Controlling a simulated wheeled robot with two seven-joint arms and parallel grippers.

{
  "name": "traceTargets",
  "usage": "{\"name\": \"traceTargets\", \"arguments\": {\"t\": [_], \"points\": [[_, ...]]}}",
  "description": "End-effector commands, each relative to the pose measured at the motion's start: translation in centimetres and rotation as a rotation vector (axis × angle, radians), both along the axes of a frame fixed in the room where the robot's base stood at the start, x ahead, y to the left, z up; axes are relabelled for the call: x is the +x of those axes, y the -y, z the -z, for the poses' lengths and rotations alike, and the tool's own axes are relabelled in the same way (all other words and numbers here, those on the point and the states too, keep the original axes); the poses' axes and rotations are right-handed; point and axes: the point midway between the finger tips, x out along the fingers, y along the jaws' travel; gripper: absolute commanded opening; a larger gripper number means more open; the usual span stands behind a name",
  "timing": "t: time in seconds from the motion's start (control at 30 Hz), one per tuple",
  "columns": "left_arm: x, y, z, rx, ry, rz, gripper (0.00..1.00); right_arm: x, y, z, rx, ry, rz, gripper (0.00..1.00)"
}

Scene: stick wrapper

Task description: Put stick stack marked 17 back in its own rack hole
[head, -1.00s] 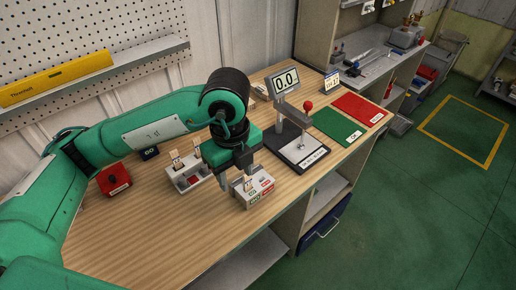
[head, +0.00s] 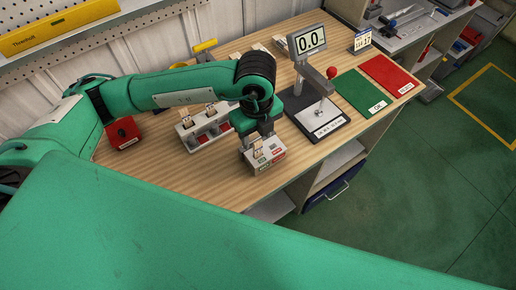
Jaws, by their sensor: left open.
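My left gripper (head: 258,140) points down over a small white box (head: 266,163) with green and red labels, near the front edge of the bench. Its jaws are open. A pale stick stack (head: 258,151) stands up from the box just below the jaws; the fingers partly hide it, and I cannot tell whether they touch it. The number on it is too small to read. A grey-white rack (head: 205,132) stands just left of the gripper with pale stick stacks (head: 186,120) upright in it. The gripper partly hides its right end. My right gripper is not in view.
A test stand (head: 319,120) with a red-knobbed lever and a 0.0 display stands right of the gripper. Green (head: 358,93) and red (head: 393,75) mats lie beyond it. A red box (head: 123,133) sits at left. A small sign (head: 362,41) appears to read 17.

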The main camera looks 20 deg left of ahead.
Motion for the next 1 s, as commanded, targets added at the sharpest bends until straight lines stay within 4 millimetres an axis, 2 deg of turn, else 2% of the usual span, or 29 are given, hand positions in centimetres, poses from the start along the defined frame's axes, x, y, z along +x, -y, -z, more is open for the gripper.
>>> {"name": "traceTargets", "arguments": {"t": [0.2,0.4,0.63,0.67,0.87,0.9,1.0], "points": [[-0.2,0.3,2.3,0.002,-0.006,-0.001,0.48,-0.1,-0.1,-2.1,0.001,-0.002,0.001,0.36],[-0.2,0.3,4.7,0.002,-0.002,0.000,0.48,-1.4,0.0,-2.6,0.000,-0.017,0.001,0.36],[-0.2,0.3,4.9,0.001,-0.002,0.001,0.48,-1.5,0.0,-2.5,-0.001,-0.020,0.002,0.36],[-0.2,0.3,4.9,0.001,-0.002,0.000,0.44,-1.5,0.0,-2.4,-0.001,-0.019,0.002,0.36],[-0.2,0.3,4.9,0.001,-0.001,0.000,0.05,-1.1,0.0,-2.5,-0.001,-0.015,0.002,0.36],[-0.2,0.3,4.9,0.001,-0.001,0.000,0.01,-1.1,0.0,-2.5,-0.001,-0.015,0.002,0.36],[-0.2,0.3,4.9,0.001,-0.001,0.000,0.00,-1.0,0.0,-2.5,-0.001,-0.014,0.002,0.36]]}}
